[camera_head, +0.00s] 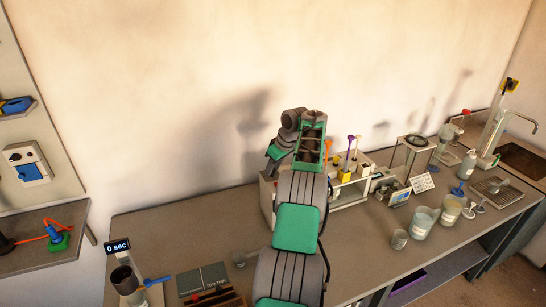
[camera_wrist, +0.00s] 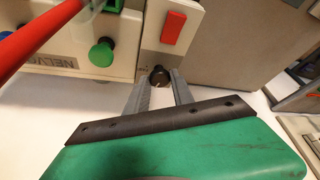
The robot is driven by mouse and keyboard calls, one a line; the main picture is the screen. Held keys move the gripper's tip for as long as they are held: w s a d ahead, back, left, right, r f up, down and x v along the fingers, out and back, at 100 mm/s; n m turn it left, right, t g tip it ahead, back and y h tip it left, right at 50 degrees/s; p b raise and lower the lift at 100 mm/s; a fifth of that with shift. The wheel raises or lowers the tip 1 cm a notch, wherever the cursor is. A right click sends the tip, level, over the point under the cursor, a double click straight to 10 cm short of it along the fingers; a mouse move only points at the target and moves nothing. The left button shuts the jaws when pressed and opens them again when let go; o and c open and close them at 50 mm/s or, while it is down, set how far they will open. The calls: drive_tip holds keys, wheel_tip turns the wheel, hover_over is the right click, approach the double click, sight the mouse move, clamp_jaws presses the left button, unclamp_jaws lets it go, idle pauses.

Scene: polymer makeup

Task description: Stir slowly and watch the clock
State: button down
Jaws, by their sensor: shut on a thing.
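In the wrist view my gripper (camera_wrist: 161,79) is shut on a small dark round knob (camera_wrist: 160,76) at the lower part of a pale machine (camera_wrist: 68,42). The two grey fingers lie on either side of the knob. In the head view my arm hides the gripper and this knob. A small black display (camera_head: 118,247) at the left end of the bench reads "0 sec". A dark cup (camera_head: 124,280) stands below it, with a blue spoon (camera_head: 157,282) beside it.
The machine has a green button (camera_wrist: 102,53) and a red switch (camera_wrist: 173,27). A red rod (camera_wrist: 40,38) crosses close to the wrist camera. Two labelled beakers (camera_head: 422,222) (camera_head: 451,208) and a smaller cup (camera_head: 399,239) stand right of my arm. The bench's left rear is clear.

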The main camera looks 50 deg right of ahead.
drive_tip(key=shift+d+n, duration=0.1)
drive_tip(key=shift+n, duration=0.2)
drive_tip(key=c, duration=1.1)
unclamp_jaws()
drive_tip(key=shift+r, duration=0.1)
